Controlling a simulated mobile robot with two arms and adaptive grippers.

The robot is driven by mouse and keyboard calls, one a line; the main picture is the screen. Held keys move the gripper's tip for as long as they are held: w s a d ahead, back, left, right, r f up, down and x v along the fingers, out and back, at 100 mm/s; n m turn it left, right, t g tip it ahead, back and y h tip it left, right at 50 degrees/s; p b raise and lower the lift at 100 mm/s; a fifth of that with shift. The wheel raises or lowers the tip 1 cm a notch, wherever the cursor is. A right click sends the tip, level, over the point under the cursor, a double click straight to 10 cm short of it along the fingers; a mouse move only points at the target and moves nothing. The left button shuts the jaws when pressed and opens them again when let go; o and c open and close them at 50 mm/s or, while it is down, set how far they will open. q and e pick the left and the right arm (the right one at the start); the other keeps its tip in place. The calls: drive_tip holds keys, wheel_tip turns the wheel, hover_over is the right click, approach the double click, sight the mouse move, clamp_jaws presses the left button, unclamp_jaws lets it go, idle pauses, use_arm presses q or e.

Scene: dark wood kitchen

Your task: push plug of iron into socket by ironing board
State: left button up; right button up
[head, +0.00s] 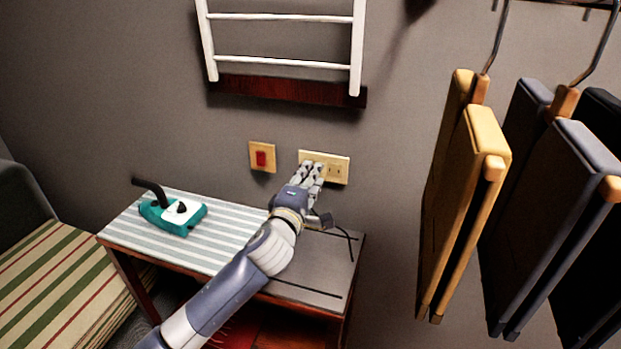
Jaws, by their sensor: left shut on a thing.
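The teal and white iron (174,214) with a dark handle rests on the left part of the ironing board (205,250), which has a striped cover. A cream socket plate (337,168) is on the wall above the board's right end. My left gripper (312,170) is shut at the left part of this plate. The plug is hidden by its fingers, so I cannot tell how deep it sits in the socket. A dark cord (350,243) hangs beside the gripper onto the board. My right gripper is not in view.
A red switch on a tan plate (262,157) is left of the socket. A white rack (284,62) is on the wall above. Folded chairs (467,190) hang at the right. A striped seat (60,275) stands at lower left.

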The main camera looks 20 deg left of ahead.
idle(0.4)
use_arm(q)
drive_tip(key=shift+w, duration=0.55)
drive_tip(key=o, duration=1.1)
drive_tip(key=shift+c, duration=0.2)
drive_tip(key=shift+s, duration=0.15)
drive_tip(key=s, duration=1.1)
drive_tip(key=shift+s+a, duration=0.2)
drive_tip(key=shift+s, duration=0.15)
